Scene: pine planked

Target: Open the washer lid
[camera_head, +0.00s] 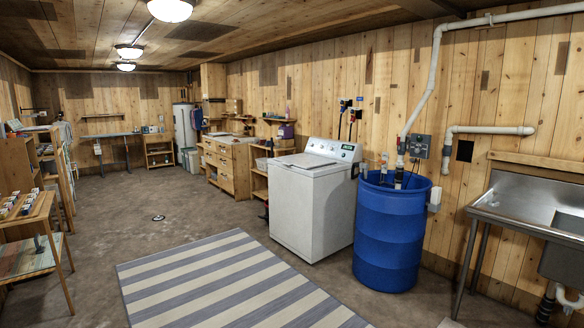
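A white top-loading washer (300,213) stands against the right-hand wooden wall, near the middle of the view. Its lid (307,162) lies flat on top and looks closed. The control panel (333,149) rises along the lid's back edge, on the wall side. The washer is a few steps ahead of me and to the right. My gripper is not in view.
A blue barrel (390,235) with pipes stands close at the washer's right. A metal sink (530,210) is farther right. A striped rug (230,285) lies in front of the washer. Wooden drawers (227,165) stand beyond it. The floor (165,195) left of the washer is mostly clear.

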